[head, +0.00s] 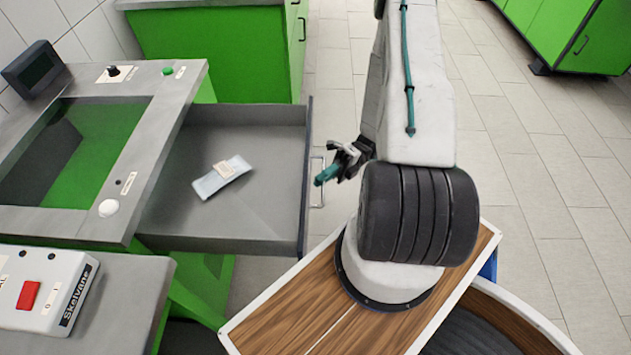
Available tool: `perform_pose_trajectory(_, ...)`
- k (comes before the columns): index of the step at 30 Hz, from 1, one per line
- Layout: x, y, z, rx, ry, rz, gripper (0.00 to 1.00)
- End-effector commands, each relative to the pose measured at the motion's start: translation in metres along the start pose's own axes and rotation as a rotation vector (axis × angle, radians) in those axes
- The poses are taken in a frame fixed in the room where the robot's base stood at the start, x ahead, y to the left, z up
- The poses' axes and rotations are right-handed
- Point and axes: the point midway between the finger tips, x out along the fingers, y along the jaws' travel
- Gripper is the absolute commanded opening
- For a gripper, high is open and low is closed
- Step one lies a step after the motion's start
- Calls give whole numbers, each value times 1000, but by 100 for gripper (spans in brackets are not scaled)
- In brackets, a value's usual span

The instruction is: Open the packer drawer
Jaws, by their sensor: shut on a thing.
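The packer drawer (265,215) is a grey tray that stands pulled out to the right from under the packer bench (185,95). A pale packet (221,177) with a label lies on the drawer floor. A light bar handle (318,183) is on the outer face of the drawer's dark front. My gripper (324,177) has dark jaws with teal fingertips and is at this handle, just right of the drawer front. It is shut on the handle. The arm and the jaws hide part of the grip.
A white box with a red button (27,295) sits on the bench at lower left. A small dark screen (33,68) stands at upper left. Green cabinets (215,45) stand at the back and at upper right (570,35). The tiled floor (530,170) on the right is clear.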

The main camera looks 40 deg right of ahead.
Motion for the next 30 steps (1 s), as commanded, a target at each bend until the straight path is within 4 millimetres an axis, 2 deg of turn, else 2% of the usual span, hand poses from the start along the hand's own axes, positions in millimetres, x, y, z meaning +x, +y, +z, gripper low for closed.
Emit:
perform_pose_trajectory(14, -5, 0, 0, 0, -2, -1, 0)
perform_pose_trajectory(15, -5, 0, 0, 0, -2, -1, 17)
perform_pose_trajectory(17, -4, 0, 0, 0, -1, -1, 31)
perform_pose_trajectory(26, -5, 0, 0, 0, 1, 0, 31)
perform_pose_trajectory(30, -20, 0, 1, -1, -2, -2, 31)
